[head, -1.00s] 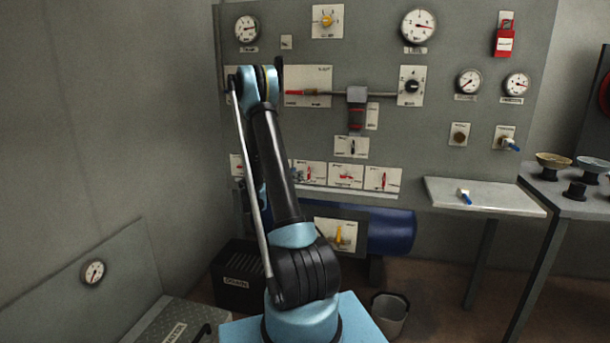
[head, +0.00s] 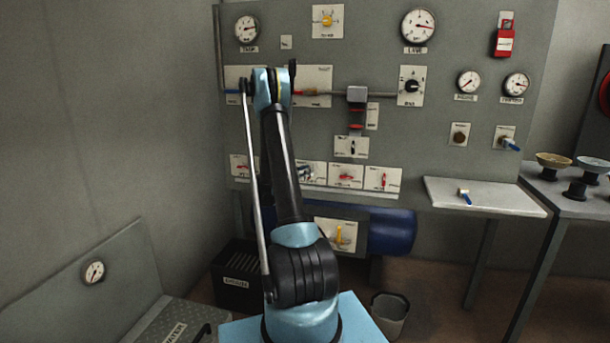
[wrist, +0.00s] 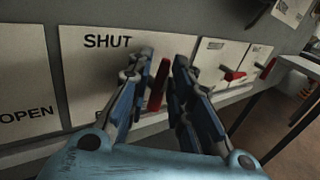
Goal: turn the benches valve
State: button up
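A white plate marked SHUT (wrist: 85,65) fills the middle of the wrist view. Its red lever handle (wrist: 158,86) stands upright between the fingers of my gripper (wrist: 165,72). The fingers are apart, with a gap between the handle and the right finger; the left finger is close to it, and I cannot tell whether they touch. In the head view my gripper (head: 306,173) is in front of the lower row of valve plates, partly behind my arm. The plate's lower lettering is mostly hidden, so I cannot read which valve it is.
Two neighbouring plates with red handles (head: 345,176) (head: 383,180) are to the right. A plate marked OPEN (wrist: 22,95) is to the left. A blue tank (head: 390,232) is below.

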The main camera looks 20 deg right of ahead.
grip_shut()
jog(key=shift+r, duration=0.1)
jog(key=m+y, duration=0.2)
jog(key=d+m+y, duration=0.1)
jog(key=m+y, duration=0.1)
jog(key=m, duration=0.1)
jog(key=s+m+y, duration=0.1)
jog(key=m+y, duration=0.1)
jog(key=shift+d+m+y, duration=0.25)
jog(key=shift+m+y, duration=0.05)
jog(key=shift+d+f+m+t+y, duration=0.2)
jog(key=shift+d+m+t+y, duration=0.05)
jog(key=shift+m+t+y, duration=0.65)
jog(key=shift+s+d+f+m+t+y, duration=0.1)
jog(key=shift+f+m+t+y, duration=0.05)
jog(key=shift+m+y, duration=0.3)
jog(key=shift+s+f+m+t+y, duration=0.1)
jog(key=shift+m+t+y, duration=0.05)
jog(key=shift+m+y, duration=0.3)
